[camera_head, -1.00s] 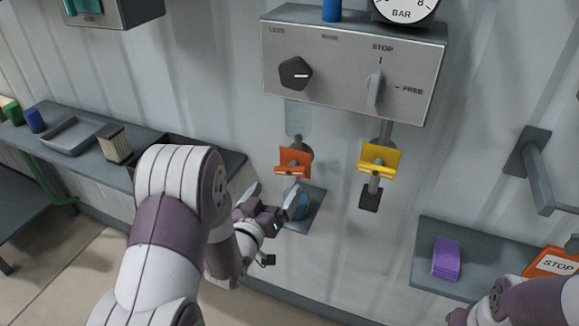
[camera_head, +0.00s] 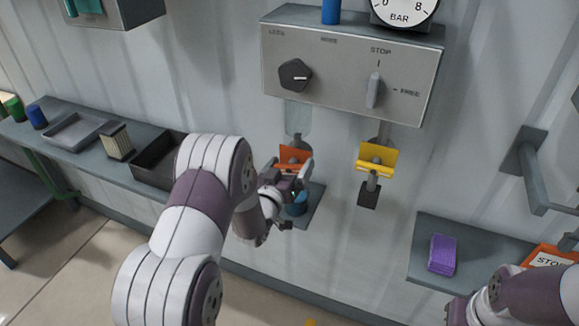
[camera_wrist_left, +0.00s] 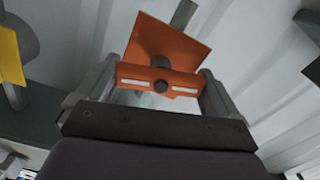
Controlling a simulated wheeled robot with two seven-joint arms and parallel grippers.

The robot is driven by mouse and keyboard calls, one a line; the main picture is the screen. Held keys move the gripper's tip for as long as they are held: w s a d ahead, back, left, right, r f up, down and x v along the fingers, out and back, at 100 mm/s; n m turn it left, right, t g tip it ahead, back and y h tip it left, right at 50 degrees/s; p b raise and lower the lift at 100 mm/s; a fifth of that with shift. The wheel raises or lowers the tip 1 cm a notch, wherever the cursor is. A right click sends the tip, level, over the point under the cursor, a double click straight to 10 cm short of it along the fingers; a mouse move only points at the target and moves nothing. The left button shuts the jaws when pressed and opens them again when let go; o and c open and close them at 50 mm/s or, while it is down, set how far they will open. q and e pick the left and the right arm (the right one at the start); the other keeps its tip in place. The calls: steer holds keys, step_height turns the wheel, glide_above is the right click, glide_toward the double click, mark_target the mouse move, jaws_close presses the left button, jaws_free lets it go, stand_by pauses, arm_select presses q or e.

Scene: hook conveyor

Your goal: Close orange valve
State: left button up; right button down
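The orange valve (camera_head: 294,156) is on the wall below the grey control box, its handle crosswise. In the left wrist view the orange handle (camera_wrist_left: 133,76) sits between my left gripper's fingers, with its bolt and two pale slots facing the camera. My left gripper (camera_head: 291,171) is open, one finger at each end of the handle. I cannot tell whether the fingers touch it. In the head view the gripper partly covers the valve. My right arm shows at the bottom right, with its gripper body (camera_head: 457,311) at the edge and its fingers hidden.
A yellow valve (camera_head: 376,155) is right of the orange one. The control box (camera_head: 340,75) with a knob and a lever is above. A blue object (camera_head: 297,208) on a small shelf is just below my left gripper. A purple block (camera_head: 442,254) lies on the right shelf.

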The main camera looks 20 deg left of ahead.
arm_select(q)
steer(key=shift+f+b, duration=0.2)
steer(key=shift+b, duration=0.15)
steer(key=m+b, duration=0.2)
steer(key=b, duration=0.1)
steer(key=shift+f, duration=0.15)
steer(key=shift+m, duration=0.5)
steer(key=shift+r, duration=0.35)
steer(key=o, duration=0.7)
steer(key=shift+c, duration=0.2)
steer(key=shift+s, duration=0.15)
